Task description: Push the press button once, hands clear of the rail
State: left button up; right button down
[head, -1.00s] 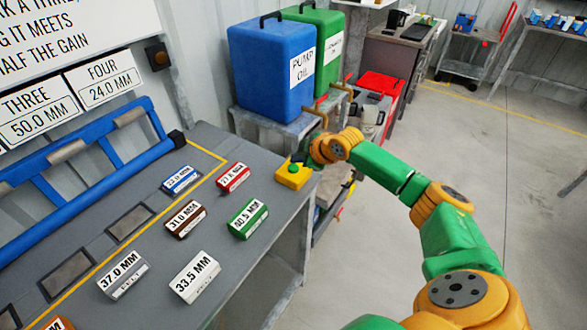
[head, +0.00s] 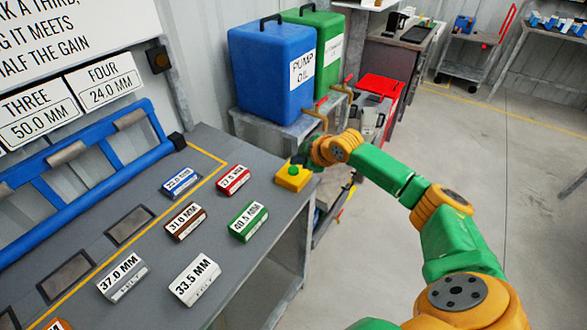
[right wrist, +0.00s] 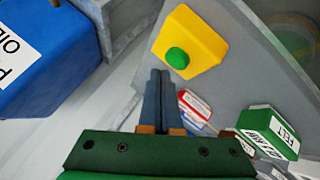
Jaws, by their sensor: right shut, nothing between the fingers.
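The press button is a green dome (head: 293,170) on a yellow box (head: 290,182) at the far right corner of the grey bench. My right gripper (head: 299,159) is just beyond it in the head view, shut and empty. In the right wrist view the closed dark fingers (right wrist: 160,76) end beside the green dome (right wrist: 178,58) and yellow box (right wrist: 190,40); I cannot tell whether they touch. The blue rail (head: 70,190) runs along the bench's back left, well away from the right gripper. My left gripper is out of view.
Several labelled blocks, including a green one (head: 249,221) and a red one (head: 233,179), lie on the bench (head: 235,272). A blue pump oil can (head: 270,75) and a green can (head: 325,45) stand beyond. Open floor lies right.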

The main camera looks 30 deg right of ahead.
dwell(0.8)
jog(key=shift+f, duration=0.4)
